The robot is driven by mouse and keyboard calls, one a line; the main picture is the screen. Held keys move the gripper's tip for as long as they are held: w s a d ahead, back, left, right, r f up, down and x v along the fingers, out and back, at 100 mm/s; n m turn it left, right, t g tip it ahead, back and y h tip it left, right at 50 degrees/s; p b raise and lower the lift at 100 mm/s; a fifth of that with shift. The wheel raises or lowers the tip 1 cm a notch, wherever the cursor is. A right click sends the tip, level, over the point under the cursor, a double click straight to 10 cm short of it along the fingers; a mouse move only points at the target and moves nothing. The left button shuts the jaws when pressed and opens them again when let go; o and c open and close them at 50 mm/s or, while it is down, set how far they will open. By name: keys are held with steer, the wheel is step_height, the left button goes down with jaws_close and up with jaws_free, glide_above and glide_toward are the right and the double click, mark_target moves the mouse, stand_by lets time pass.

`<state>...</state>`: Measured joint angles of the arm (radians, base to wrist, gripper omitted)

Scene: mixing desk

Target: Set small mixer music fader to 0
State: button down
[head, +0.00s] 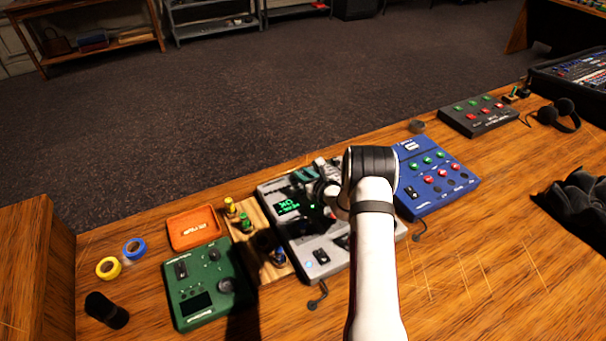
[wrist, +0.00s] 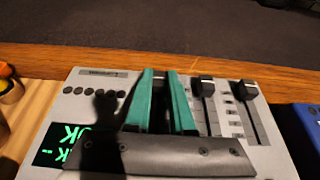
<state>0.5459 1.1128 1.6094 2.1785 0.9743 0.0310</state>
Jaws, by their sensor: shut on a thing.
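The small mixer (head: 335,258) is a grey panel with a black display showing green characters, near the middle of the desk. It fills much of the wrist view (wrist: 75,100). My gripper (wrist: 160,85) has teal fingers and is shut on a dark fader cap (wrist: 159,76) near the panel's far edge. Two other fader caps, one in the middle (wrist: 205,84) and one at the right (wrist: 244,90), stand to its right near the top of their slots. Labels are too small to read, so I cannot tell which is the music fader. My arm hides part of the mixer in the head view.
A green device (head: 205,285) and an orange tray (head: 194,229) lie left of the mixer. A wooden block with coloured knobs (head: 246,224) stands close beside it. A blue panel (head: 435,177) is close on the right.

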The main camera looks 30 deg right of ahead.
steer(key=shift+a, duration=0.1)
stand_by(0.6)
steer(key=shift+s, duration=2.25)
steer(key=c, duration=0.8)
jaws_free()
steer(key=shift+o, duration=0.2)
steer(key=v, duration=1.5)
steer(key=shift+s+r, duration=0.2)
steer(key=shift+s, duration=0.15)
